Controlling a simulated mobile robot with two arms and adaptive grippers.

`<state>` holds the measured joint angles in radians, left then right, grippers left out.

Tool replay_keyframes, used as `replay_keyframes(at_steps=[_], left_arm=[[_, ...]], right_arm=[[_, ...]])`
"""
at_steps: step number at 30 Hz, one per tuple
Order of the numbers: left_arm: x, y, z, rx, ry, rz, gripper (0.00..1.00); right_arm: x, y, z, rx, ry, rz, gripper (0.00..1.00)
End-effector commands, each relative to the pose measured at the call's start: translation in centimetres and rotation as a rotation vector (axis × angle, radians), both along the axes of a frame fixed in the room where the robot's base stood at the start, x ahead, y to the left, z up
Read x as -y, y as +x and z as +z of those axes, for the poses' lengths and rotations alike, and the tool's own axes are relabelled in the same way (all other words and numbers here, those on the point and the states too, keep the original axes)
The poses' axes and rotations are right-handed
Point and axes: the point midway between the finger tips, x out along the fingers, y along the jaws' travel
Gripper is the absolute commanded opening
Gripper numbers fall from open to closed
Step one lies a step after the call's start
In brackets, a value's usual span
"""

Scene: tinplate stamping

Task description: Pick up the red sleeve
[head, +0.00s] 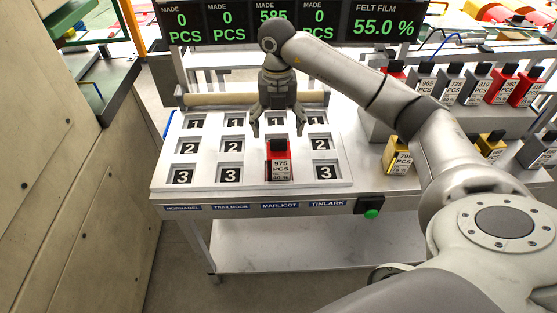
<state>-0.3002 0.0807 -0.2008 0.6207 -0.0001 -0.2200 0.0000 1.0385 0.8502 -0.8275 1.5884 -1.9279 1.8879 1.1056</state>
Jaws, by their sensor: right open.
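A red sleeve (279,168) with a black top and a white "975 PCS" label stands in the white slotted tray (218,179), in the front row of the third column. My right gripper (277,131) points down just behind and above its black top. Its fingers are spread and hold nothing. Whether a finger touches the sleeve I cannot tell. My left gripper is not in view.
Other labelled sleeves, including red ones (499,86), stand on a grey rack (455,116) at the right. Gold ones (397,158) stand lower, near my right arm. A display board (340,22) hangs behind the tray. Other visible tray slots look empty.

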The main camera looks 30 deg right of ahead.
Motion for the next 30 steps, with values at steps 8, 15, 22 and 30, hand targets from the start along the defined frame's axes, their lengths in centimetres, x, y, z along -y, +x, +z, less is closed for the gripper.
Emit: replay_keyframes(at_steps=[8,15,22,30], left_arm=[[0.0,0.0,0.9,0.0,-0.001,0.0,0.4],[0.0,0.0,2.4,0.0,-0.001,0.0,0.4],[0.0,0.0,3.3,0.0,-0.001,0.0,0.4],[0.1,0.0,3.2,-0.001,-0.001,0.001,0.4]], right_arm=[[-0.1,-0.1,-3.4,-0.002,0.003,0.003,0.82],[-0.2,-0.7,-5.5,-0.005,0.004,0.004,0.82],[-0.3,-0.7,-8.4,0.0,0.005,0.005,0.82],[-0.2,-0.7,-8.7,0.002,0.005,0.006,0.82]])
